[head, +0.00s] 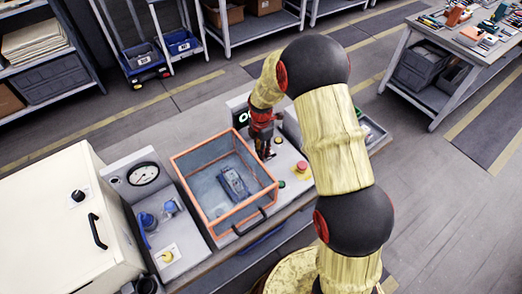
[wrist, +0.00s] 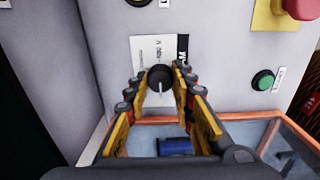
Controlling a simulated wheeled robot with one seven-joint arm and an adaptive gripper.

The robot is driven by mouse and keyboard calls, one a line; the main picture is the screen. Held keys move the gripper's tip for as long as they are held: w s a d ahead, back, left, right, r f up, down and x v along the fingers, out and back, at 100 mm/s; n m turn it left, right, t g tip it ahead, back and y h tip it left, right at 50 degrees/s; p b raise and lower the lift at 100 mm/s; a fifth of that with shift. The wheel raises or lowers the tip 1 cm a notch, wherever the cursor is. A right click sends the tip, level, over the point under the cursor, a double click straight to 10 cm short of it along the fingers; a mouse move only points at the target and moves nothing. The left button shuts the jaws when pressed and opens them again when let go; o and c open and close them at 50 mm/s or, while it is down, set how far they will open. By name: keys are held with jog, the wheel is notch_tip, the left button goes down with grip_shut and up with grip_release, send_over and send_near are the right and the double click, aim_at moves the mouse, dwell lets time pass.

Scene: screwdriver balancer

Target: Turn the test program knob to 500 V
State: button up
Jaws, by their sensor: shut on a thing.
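The test program knob (wrist: 160,76) is a dark round knob on a white label plate (wrist: 148,47) in the wrist view. A pale pointer line on its face runs downward in the picture. The plate carries small print with a "V" above the knob; the number is too small to read surely. My gripper (wrist: 158,82) is shut on the knob, one fingertip at each side.
An orange-edged clear box (head: 195,152) with a grey-blue device (head: 234,184) inside stands just left of my gripper. A green button (wrist: 263,80) and a red mushroom button (wrist: 300,8) are right of the knob. Another dark knob sits above it.

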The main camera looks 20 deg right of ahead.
grip_shut()
